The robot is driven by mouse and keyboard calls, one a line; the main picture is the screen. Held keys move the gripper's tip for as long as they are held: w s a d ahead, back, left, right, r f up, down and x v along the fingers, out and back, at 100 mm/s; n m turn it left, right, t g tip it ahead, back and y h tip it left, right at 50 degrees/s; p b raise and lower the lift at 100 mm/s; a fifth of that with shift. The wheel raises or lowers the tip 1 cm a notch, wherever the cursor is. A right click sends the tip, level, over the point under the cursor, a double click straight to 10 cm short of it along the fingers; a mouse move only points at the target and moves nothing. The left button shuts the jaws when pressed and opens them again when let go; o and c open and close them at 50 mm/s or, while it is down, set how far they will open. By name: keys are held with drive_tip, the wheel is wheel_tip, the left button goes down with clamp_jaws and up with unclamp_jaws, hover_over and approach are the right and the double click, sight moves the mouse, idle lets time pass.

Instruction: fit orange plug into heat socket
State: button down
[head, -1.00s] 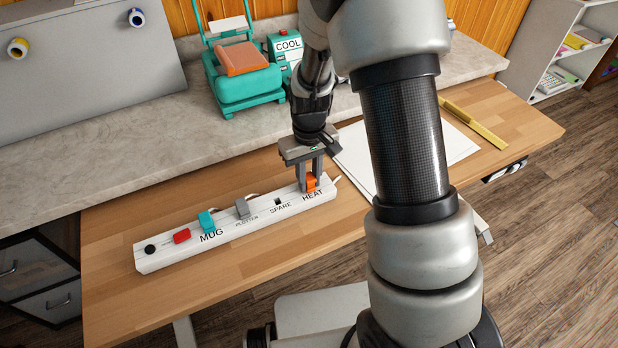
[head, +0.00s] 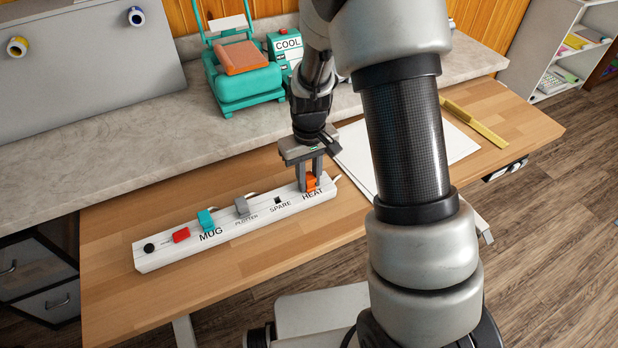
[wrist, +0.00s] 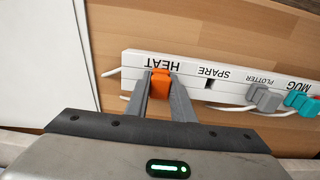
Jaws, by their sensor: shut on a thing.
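The orange plug (head: 311,182) is at the HEAT end of the white power strip (head: 263,221). My gripper (head: 311,178) is shut on the orange plug, one finger on each side of it. In the wrist view the plug (wrist: 160,83) sits between the fingertips against the strip, right beside the HEAT label (wrist: 162,65). The heat socket itself is hidden under the plug and fingers. I cannot tell how deep the plug sits.
A teal plug (head: 206,220) is at MUG and a grey plug (head: 242,207) at PLOTTER. The SPARE socket (head: 278,201) is empty. A red switch (head: 181,235) is at the strip's left. White paper (head: 355,150) and a yellow ruler (head: 474,124) lie to the right.

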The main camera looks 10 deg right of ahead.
drive_tip(key=shift+s+f, duration=0.15)
drive_tip(key=shift+f, duration=0.05)
drive_tip(key=c, duration=1)
unclamp_jaws()
drive_tip(key=shift+r, duration=0.1)
drive_tip(key=shift+r+p, duration=2.5)
drive_tip(key=shift+r, duration=1)
